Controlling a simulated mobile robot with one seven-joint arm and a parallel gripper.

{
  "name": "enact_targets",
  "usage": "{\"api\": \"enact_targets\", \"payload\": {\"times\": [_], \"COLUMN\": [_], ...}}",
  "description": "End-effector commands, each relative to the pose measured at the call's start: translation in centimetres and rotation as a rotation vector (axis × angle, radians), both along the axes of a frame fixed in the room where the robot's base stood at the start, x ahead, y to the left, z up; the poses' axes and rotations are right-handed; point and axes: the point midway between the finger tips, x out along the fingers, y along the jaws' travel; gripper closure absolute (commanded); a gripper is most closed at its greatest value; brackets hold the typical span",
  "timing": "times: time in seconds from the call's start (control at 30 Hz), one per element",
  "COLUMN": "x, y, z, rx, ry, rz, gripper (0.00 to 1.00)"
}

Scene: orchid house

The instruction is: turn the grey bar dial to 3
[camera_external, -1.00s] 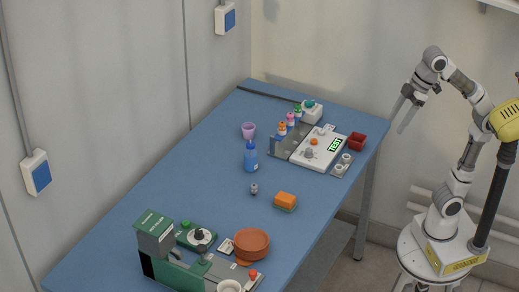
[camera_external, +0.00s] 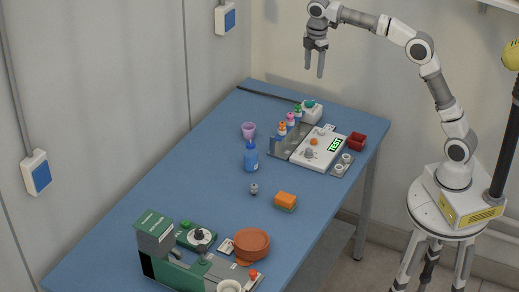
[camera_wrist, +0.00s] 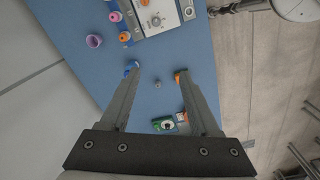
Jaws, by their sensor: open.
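A small grey dial (camera_external: 308,153) sits on the white panel (camera_external: 322,159) at the far end of the blue table, below an orange knob (camera_external: 314,141). The setting it points to is too small to read. In the wrist view what seems to be this dial (camera_wrist: 156,20) shows near the top edge. My gripper (camera_external: 315,72) is open and empty, pointing down, high above the far end of the table and apart from the panel. Its two fingers (camera_wrist: 159,74) show spread in the wrist view.
The panel carries a green-lit TEST label (camera_external: 335,145). Coloured bottles (camera_external: 290,119) stand beside it, a red box (camera_external: 357,141) to its right. A green device (camera_external: 180,278) stands at the near end.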

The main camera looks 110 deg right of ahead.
Motion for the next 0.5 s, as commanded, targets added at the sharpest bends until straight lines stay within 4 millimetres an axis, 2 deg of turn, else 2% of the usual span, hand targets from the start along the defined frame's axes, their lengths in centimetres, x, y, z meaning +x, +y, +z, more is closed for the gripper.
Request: {"api": "enact_targets", "payload": {"times": [0.03,0.17,0.2,0.37,0.47,0.5], "x": [-0.5,-1.9,-1.8,-1.8,-1.8,-1.8], "y": [-1.6,-5.0,-4.7,-4.5,-4.4,-4.4], "z": [0.3,-0.7,-2.5,-7.5,-11.2,-13.1], "rx": [0.016,0.047,0.050,0.047,0.047,0.050], "ry": [0.011,0.025,0.027,0.027,0.027,0.029], "rz": [0.004,0.030,0.037,0.035,0.036,0.036], "gripper": [0.37,0.37,0.37,0.37,0.37,0.37]}}
